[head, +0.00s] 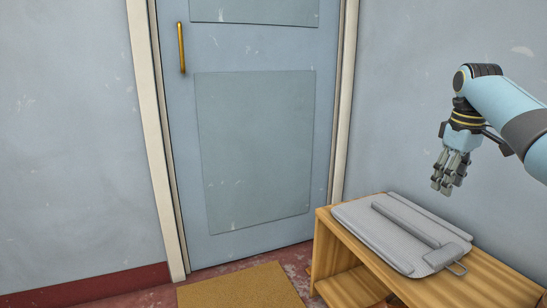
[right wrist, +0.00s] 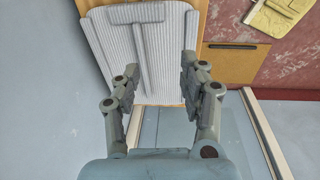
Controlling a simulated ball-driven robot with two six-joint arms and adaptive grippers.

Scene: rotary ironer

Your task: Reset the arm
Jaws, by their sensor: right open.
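My right gripper (head: 443,188) hangs fingers-down from the blue arm at the right of the head view, above the wooden stand. Its fingers are apart with nothing between them; in the right wrist view the open gripper (right wrist: 158,82) shows the same. Below it, apart from the fingers, a grey flat ironer (head: 372,234) with a long raised bar lies on the stand. In the right wrist view, the ironer (right wrist: 172,75) shows as a pale ribbed panel beyond the fingers. My left gripper is in neither view.
The wooden stand (head: 490,278) has an open shelf below. A blue door (head: 255,150) with a brass handle (head: 181,48) is in the wall behind. A mustard mat (head: 240,288) lies on the red floor. In the right wrist view, a yellowish object (right wrist: 278,14) is at upper right.

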